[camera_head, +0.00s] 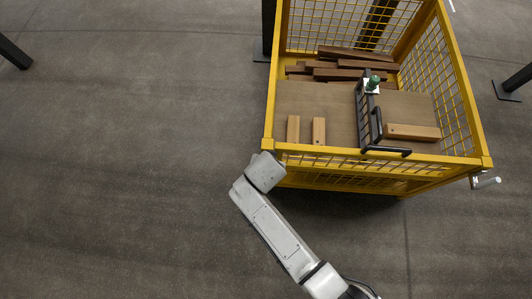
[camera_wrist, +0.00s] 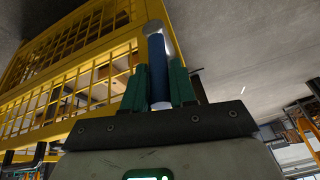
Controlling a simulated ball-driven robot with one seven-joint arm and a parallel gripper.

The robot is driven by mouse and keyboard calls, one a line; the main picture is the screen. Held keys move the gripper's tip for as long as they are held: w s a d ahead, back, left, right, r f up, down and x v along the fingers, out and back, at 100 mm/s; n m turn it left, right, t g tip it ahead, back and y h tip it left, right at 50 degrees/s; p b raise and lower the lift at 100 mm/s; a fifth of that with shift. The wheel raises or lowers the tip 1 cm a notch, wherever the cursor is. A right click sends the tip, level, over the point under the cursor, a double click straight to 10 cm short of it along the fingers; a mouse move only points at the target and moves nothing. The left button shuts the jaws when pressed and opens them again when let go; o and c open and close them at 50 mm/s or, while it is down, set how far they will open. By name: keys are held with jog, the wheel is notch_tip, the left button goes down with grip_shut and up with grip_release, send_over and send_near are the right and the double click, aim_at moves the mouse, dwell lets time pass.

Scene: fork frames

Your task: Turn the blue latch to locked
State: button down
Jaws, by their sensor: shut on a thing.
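The blue latch (camera_wrist: 156,48) shows in the wrist view as an upright blue cylinder below a pale grey rounded piece, beside the yellow mesh cage (camera_wrist: 72,75). My gripper (camera_wrist: 159,72) has its two green fingers on either side of the blue cylinder, closed on it. The lower end of the cylinder sits between the fingers. In the head view the yellow cage (camera_head: 480,162) stands at the upper right, and my arm's end is at its near left corner. The latch and my fingers are hidden there.
The cage holds brown wooden blocks (camera_head: 318,130), a board (camera_head: 340,97) and a black rack-like piece (camera_head: 365,120) with a green-topped item (camera_head: 373,83). A pale grey handle (camera_head: 487,182) sticks out at the near right corner.

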jog(key=d+f+m+t+y+b, duration=0.2)
jog(key=d+f+m+y+b, duration=0.2)
jog(key=y+b, duration=1.1)
jog(key=d+f+b, duration=0.3)
jog(key=f, duration=0.1)
jog(key=shift+s+t+y, duration=0.15)
jog(key=shift+t+y, duration=0.15)
jog(key=shift+y, duration=0.1)
jog(key=c, duration=1)
grip_release()
jog(key=shift+r, duration=0.1)
jog(key=v, duration=1)
jog(key=shift+s+d, duration=0.2)
jog(key=shift+d, duration=0.15)
